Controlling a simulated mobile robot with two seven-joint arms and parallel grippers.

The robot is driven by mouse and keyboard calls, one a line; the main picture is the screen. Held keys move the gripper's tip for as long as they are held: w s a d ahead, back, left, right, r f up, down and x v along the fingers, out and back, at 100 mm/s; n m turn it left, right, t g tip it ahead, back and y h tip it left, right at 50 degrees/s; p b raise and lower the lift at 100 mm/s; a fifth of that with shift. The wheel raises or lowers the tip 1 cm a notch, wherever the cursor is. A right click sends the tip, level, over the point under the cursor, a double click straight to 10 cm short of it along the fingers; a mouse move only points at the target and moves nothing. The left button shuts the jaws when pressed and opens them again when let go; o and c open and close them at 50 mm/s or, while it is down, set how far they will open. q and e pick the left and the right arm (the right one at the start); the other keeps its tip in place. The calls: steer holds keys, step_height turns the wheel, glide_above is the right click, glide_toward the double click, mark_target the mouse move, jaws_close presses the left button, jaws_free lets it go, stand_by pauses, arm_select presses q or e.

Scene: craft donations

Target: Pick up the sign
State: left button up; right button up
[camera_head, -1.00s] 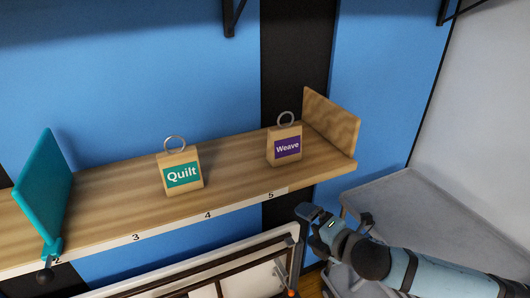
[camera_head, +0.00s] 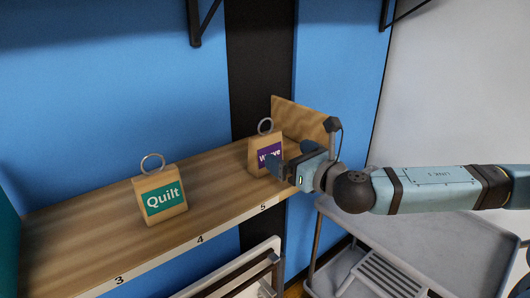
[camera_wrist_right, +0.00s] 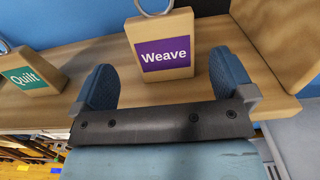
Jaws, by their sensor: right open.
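The Weave sign (camera_head: 262,150) is a wooden block with a purple label and a metal ring on top. It stands upright near the right end of the shelf, and it also shows in the right wrist view (camera_wrist_right: 164,50). The Quilt sign (camera_head: 161,196) is a similar block with a teal label, standing further left; it shows at the left of the right wrist view (camera_wrist_right: 28,80). My right gripper (camera_head: 279,162) is open in front of the Weave sign, hiding part of its label. In the wrist view its fingers (camera_wrist_right: 160,82) are apart on either side of the sign's lower part. My left gripper is not in view.
The wooden shelf (camera_head: 215,205) has numbers along its front edge. A wooden end panel (camera_head: 302,118) stands just right of the Weave sign. A teal panel (camera_head: 8,240) is at the left edge. A grey cart (camera_head: 420,240) is below right. The shelf between the signs is clear.

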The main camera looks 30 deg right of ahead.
mark_target(269, 143)
steer(key=w, duration=0.4)
steer(key=shift+w+a, duration=0.3)
steer(key=w, duration=0.2)
steer(key=w+p, duration=0.1)
steer(key=w, duration=0.2)
steer(key=shift+w+a+f, duration=0.1)
steer(key=shift+w+f, duration=0.05)
steer(key=shift+f, duration=0.05)
steer(key=c, duration=0.8)
steer(key=shift+r, duration=0.15)
